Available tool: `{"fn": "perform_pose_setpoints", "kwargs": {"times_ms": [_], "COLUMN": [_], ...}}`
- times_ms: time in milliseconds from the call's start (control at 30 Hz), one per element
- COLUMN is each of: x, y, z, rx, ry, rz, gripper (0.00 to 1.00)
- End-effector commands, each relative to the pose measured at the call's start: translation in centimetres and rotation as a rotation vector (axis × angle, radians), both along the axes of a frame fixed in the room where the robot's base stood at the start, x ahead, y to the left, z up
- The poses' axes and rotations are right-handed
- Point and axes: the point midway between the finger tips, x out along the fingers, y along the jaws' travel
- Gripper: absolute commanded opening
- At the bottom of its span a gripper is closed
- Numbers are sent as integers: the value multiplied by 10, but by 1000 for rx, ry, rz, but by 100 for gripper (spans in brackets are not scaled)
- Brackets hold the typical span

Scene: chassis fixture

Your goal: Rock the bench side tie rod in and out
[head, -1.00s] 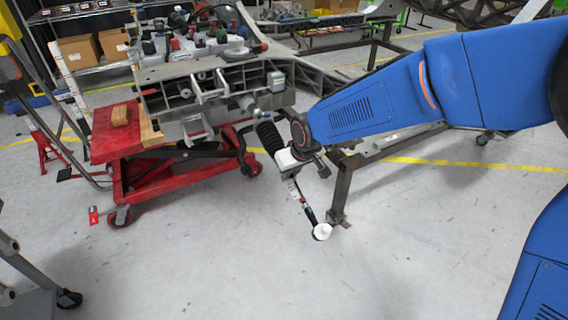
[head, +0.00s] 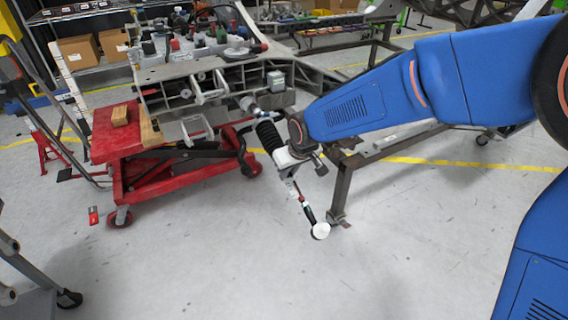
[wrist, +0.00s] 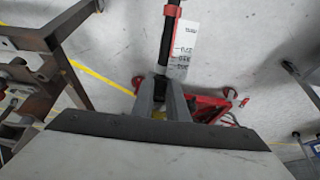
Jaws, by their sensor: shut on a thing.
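The tie rod (head: 309,212) slants down from near the chassis toward the floor, with a white disc at its lower end. A ribbed black boot (head: 268,136) shows at the chassis side, behind my gripper. My gripper (head: 295,184) is shut on the rod. In the wrist view my gripper (wrist: 161,76) has its two grey fingers closed around the dark rod (wrist: 167,40), which has a red band and a white printed tag beside it. The exact contact between fingers and rod is too small to tell.
The grey chassis (head: 165,72) sits on a red lift table (head: 118,140) to the left. A brown steel stand (head: 342,188) is close on the right of the rod. The floor (head: 230,260) in front is clear.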

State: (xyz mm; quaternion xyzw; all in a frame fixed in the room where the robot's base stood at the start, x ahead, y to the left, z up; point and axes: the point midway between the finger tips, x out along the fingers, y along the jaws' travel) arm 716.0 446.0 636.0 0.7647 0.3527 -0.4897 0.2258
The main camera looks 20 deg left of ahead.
Motion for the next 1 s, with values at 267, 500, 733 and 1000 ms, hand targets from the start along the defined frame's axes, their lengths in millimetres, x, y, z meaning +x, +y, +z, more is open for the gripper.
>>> {"fn": "perform_pose_setpoints", "kwargs": {"times_ms": [267, 500, 733, 1000], "x": [3, 1, -2, -6], "y": [3, 1, -2, -7], "z": [5, 6, 6, 4], "rx": [11, 13, 11, 8], "ry": [-10, -11, -10, -6], "rz": [0, 0, 0, 0], "gripper": [0, 0, 0, 0]}}
